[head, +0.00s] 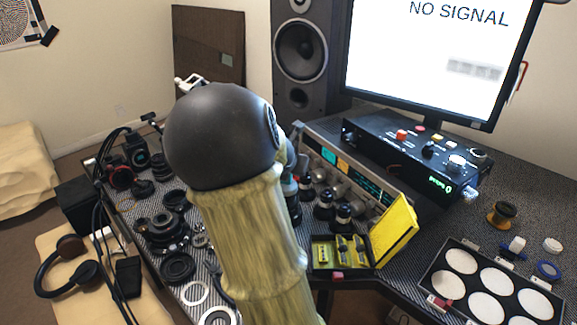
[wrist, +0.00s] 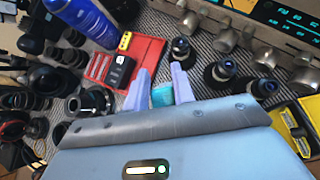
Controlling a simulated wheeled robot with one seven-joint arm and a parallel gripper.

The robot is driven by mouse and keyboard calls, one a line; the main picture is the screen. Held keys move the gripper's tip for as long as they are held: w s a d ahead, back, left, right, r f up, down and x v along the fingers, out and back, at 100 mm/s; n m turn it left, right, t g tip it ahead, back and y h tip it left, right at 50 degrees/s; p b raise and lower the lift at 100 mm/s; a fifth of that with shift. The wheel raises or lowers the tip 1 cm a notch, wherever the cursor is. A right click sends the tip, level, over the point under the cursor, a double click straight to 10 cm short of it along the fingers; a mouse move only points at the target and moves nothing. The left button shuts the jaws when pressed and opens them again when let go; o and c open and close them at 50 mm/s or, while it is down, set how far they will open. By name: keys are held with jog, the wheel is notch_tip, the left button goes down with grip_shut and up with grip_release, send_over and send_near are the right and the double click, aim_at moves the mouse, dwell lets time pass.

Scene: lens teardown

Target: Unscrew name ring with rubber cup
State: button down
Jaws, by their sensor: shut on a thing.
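My gripper (wrist: 160,75) shows in the wrist view with its two pale lilac fingers on either side of a short teal piece (wrist: 162,96). The teal piece looks like the rubber cup, but only part of it shows. The gripper is shut on it, over the striped bench beside a red mat. In the head view my arm hides the gripper and what it holds. Black lens parts (head: 160,226) stand on the left of the bench in the head view. I cannot tell which part is the name ring.
A red mat (wrist: 150,52) holds a black box (wrist: 118,70). A blue can (wrist: 80,20) is at upper left in the wrist view. Dark-bodied bottles (wrist: 219,76) stand right of the fingers. A yellow-lidded case (head: 394,230) and a white-disc tray (head: 440,268) are at right.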

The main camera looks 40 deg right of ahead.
jog(key=shift+r+p, duration=0.3)
jog(key=shift+r, duration=0.15)
jog(key=shift+f, duration=0.15)
dwell(0.3)
